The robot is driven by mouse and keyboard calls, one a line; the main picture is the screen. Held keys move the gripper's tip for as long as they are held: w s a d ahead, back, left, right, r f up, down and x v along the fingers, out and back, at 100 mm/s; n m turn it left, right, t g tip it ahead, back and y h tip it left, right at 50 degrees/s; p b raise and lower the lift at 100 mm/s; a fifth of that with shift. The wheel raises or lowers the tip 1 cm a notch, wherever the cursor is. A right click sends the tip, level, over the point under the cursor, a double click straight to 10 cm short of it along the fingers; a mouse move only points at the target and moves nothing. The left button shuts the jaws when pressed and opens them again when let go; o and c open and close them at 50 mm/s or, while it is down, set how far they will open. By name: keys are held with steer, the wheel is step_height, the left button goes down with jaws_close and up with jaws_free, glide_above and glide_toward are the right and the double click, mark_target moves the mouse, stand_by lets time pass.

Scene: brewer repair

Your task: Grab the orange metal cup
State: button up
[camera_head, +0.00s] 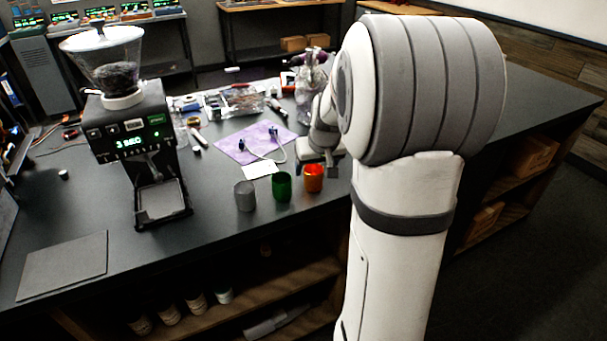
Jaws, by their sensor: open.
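The orange metal cup (313,178) stands upright on the dark table near its front edge, at the right end of a row of three cups. The green cup (282,187) is just left of it, and the grey cup (245,196) is left of the green one. My gripper (327,169) is small in view, just above and to the right of the orange cup, by its rim. It is open and holds nothing that I can see. Whether a finger touches the cup cannot be told. My large white arm hides the table to the right.
A coffee grinder (134,140) stands on the left of the table. A purple mat (248,143) with blue-handled parts and a white card (260,170) lie behind the cups. Tools and bags clutter the back. A dark flat mat (64,265) lies front left.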

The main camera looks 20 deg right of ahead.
mark_target(313, 177)
steer(key=x, duration=0.6)
steer(key=shift+w+d+f+p, duration=0.25)
steer(key=shift+w+p, duration=0.05)
steer(key=shift+p, duration=0.1)
steer(key=shift+c, duration=0.2)
steer(key=c, duration=1)
